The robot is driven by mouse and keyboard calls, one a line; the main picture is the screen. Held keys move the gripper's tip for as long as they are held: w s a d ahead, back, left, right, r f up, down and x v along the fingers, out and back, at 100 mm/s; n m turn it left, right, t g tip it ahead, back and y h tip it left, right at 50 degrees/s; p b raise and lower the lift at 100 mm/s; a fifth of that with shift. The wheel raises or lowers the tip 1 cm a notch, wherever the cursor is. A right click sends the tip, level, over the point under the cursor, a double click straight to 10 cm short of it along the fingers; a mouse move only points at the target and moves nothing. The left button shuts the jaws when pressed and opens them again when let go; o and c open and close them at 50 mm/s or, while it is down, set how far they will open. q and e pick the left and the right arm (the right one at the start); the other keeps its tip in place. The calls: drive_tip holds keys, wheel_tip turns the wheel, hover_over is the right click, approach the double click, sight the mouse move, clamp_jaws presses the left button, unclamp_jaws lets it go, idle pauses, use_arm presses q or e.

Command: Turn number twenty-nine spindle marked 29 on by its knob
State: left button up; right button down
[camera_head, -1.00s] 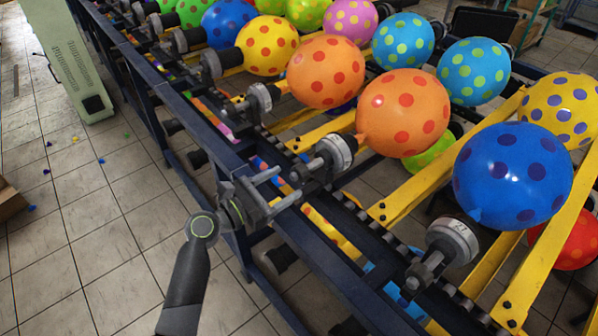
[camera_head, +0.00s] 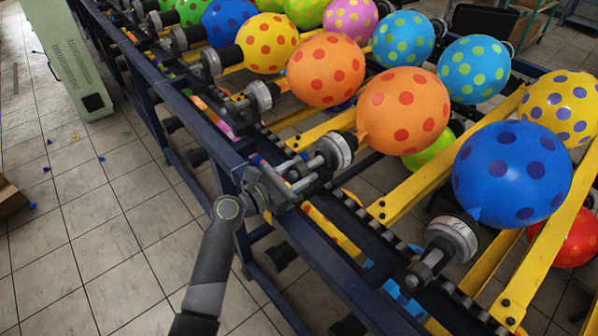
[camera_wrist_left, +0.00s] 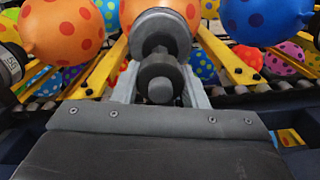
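A grey spindle (camera_head: 336,151) with a pale rim sits on the dark rail, below an orange balloon with red dots (camera_head: 403,112). Its number is not readable now. My left gripper (camera_head: 296,178) is at its knob end, coming from the outer side of the rail. In the left wrist view the knob (camera_wrist_left: 160,82) stands between my two pale fingers (camera_wrist_left: 160,95), in line with the spindle drum (camera_wrist_left: 160,28) behind it. The fingers are open, one on each side of the knob; any contact is hard to tell. My right gripper is out of view.
Another spindle (camera_head: 449,240) stands to the right, below a blue balloon (camera_head: 512,175). A further spindle (camera_head: 261,97) is up the rail to the left. The dark blue frame (camera_head: 205,130) runs along the row. The tiled floor (camera_head: 90,210) to the left is mostly clear.

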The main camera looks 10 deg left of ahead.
use_arm(q)
drive_tip(key=shift+c, duration=0.7)
drive_tip(key=shift+m+b, duration=0.4)
drive_tip(key=shift+m, duration=1.8)
drive_tip(key=o, duration=1)
drive_tip(key=shift+a, duration=0.1)
drive_tip(key=shift+b+v, duration=1.15)
drive_tip(key=shift+v, duration=7.55)
drive_tip(key=shift+r, duration=0.1)
